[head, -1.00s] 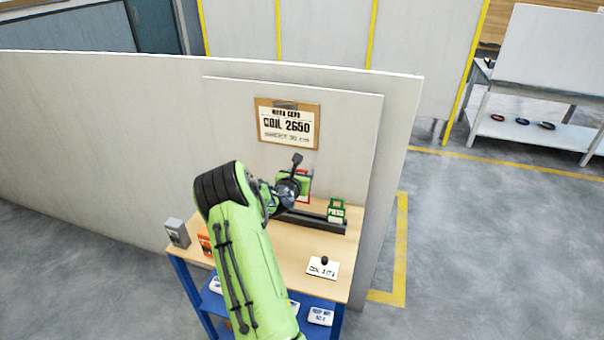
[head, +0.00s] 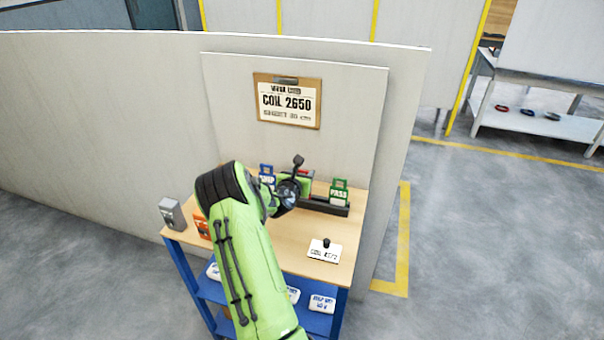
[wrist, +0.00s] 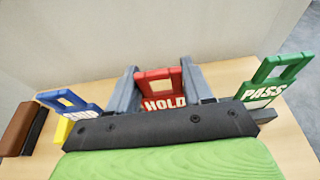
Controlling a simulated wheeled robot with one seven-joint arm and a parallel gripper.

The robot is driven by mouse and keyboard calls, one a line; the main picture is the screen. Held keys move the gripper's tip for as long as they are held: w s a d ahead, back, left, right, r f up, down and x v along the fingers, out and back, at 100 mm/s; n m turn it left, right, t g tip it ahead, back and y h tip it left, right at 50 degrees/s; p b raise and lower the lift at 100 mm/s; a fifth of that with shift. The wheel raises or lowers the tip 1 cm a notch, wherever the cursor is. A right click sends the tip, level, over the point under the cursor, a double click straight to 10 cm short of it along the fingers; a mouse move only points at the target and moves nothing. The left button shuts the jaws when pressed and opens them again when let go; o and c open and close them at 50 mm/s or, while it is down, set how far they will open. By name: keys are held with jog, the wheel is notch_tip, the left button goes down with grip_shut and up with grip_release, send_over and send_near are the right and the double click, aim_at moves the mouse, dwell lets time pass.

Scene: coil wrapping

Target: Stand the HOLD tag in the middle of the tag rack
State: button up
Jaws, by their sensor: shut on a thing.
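The red HOLD tag (wrist: 163,103) is upright between the two grey fingers of my gripper (wrist: 160,78) in the wrist view, and the gripper is shut on it. The dark tag rack (head: 326,208) stands at the back of the wooden table; its right end shows in the wrist view (wrist: 265,115). The blue tag (wrist: 68,103) stands left of the HOLD tag, and the green PASS tag (wrist: 264,82) stands right of it. My wrist hides the HOLD tag's lower edge, so I cannot tell whether it touches the rack. In the head view my gripper (head: 298,183) is over the rack's middle.
A white coil card with a black knob (head: 324,250) lies on the table front right. A grey box (head: 172,213) and an orange box (head: 202,226) stand at the left. A panel with a COIL 2650 card (head: 287,101) rises behind the rack.

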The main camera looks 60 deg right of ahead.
jog(key=o, duration=1.4)
jog(key=shift+a, duration=0.1)
jog(key=v, duration=1.5)
jog(key=shift+s+a+r, duration=0.1)
jog(key=shift+a+r, duration=0.1)
jog(key=shift+a, duration=0.05)
